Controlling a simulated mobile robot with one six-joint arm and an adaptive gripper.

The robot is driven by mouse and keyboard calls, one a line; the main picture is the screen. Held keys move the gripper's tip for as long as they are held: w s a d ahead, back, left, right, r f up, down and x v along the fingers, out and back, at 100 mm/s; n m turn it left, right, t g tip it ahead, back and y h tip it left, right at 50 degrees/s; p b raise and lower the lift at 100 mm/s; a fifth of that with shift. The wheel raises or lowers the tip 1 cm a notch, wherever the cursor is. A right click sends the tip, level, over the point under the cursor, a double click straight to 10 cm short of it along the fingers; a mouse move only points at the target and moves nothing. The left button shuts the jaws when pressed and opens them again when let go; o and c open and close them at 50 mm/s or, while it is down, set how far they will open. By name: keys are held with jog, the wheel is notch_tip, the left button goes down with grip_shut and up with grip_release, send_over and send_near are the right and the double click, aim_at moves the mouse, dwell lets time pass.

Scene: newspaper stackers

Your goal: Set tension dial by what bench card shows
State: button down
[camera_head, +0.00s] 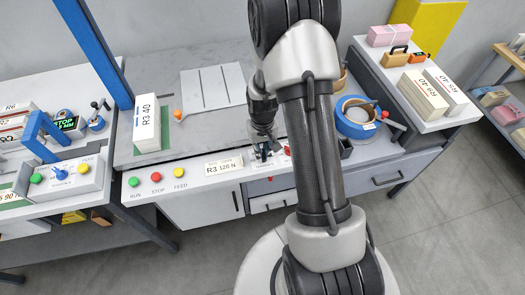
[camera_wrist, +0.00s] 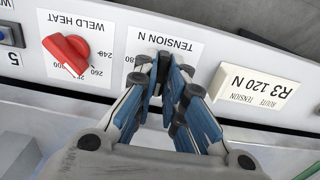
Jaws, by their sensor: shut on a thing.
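The bench card (camera_wrist: 262,85) stands at the right in the wrist view, upside down, and reads ROUTE TENSION, R3 120 N. The same card (camera_head: 224,166) shows at the bench front in the head view. The white plate marked TENSION N (camera_wrist: 180,46) is straight ahead of my gripper (camera_wrist: 172,72). My blue-padded fingers are closed together over this plate, around the place of the tension dial. The fingers hide the dial and most of its scale, so its setting cannot be read. In the head view my gripper (camera_head: 265,150) is down at the panel.
A red WELD HEAT dial (camera_wrist: 68,53) is close to the left of my fingers in the wrist view. RUN, STOP and FEED buttons (camera_head: 156,177) are at the bench's left front. A blue tape ring (camera_head: 357,118) and a white R3 40 block (camera_head: 147,122) stand on the bench.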

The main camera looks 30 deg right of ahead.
jog(key=shift+n, duration=0.3)
jog(key=n, duration=0.4)
jog(key=shift+p, duration=0.3)
jog(key=shift+n, duration=2.1)
jog(key=c, duration=1.7)
grip_release()
jog(key=shift+o, duration=0.2)
notch_tip(320, 180, up, 12)
